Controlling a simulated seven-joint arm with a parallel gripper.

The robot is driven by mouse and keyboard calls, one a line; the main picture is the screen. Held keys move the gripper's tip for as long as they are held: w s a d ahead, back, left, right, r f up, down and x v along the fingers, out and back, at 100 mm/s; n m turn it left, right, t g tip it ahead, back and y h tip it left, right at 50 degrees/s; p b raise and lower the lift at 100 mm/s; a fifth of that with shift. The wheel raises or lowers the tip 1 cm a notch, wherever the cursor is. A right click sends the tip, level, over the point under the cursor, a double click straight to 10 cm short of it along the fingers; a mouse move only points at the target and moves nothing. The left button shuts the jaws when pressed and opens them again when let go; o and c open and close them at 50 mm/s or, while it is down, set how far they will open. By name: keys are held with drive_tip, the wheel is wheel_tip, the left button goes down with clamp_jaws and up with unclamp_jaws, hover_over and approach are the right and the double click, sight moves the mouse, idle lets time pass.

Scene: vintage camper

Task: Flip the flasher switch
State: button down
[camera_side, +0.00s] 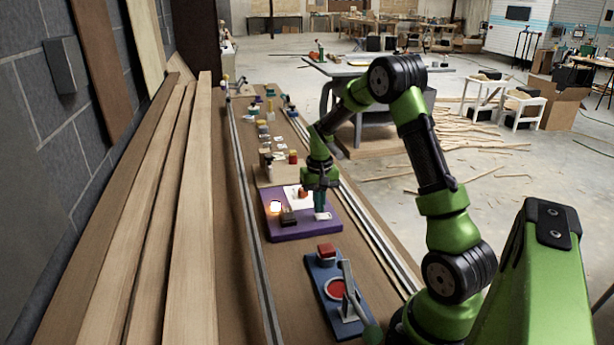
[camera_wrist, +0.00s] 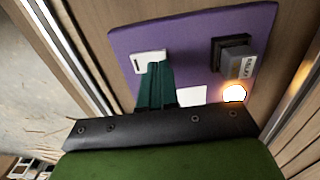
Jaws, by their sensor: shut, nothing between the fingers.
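A purple board (camera_side: 290,234) lies on the long bench; it fills the upper part of the wrist view (camera_wrist: 190,30). On it sit a small white switch plate (camera_wrist: 138,58), a dark block with a grey labelled top (camera_wrist: 238,60) and a round lamp (camera_wrist: 234,93) that glows bright. The label is too small to read surely. In the side view the lamp (camera_side: 276,207) and dark block (camera_side: 288,218) are left of the white plate (camera_side: 323,216). My gripper (camera_side: 320,209) points down, shut and empty, its green fingertips (camera_wrist: 154,66) at the white plate, hiding part of it. Contact is unclear.
A blue board (camera_side: 322,275) with a red block, a red disc and a grey lever is nearer the camera. Several small items (camera_side: 268,130) stand farther along the bench. Metal rails (camera_side: 245,200) and long planks (camera_side: 180,200) run along the left side.

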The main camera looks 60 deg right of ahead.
sight(319, 216)
drive_tip(key=shift+f, duration=0.8)
drive_tip(key=shift+r, duration=3.55)
